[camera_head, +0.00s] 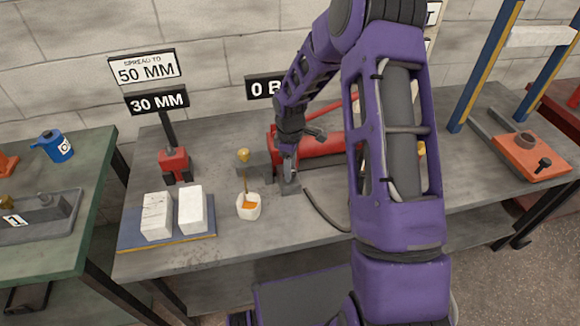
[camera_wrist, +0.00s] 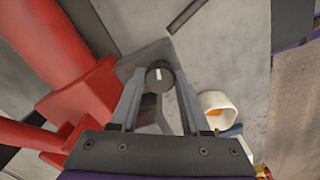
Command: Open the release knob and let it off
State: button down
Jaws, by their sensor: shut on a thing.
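The release knob (camera_wrist: 158,74) is round and black with a white mark, between my fingertips in the wrist view. My gripper (camera_wrist: 157,80) is shut on it. The knob sits over a grey block (camera_head: 289,187) on the bench beside the red pump (camera_head: 320,145). A white cup (camera_head: 248,213) with orange liquid stands left of the block, under a brass-topped fitting (camera_head: 243,155). A thin brown line runs from the fitting to the cup.
A red spreader (camera_head: 174,165) stands behind two white blocks (camera_head: 157,216). A dark hose (camera_head: 322,210) lies right of the knob.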

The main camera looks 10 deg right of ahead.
jog(key=shift+n, duration=0.6)
jog(key=shift+c, duration=1.9)
grip_release()
jog(key=shift+r, duration=0.1)
notch_tip(320, 180, up, 17)
jog(key=p, duration=0.1)
jog(key=shift+p, duration=0.35)
jog(key=shift+r, duration=0.15)
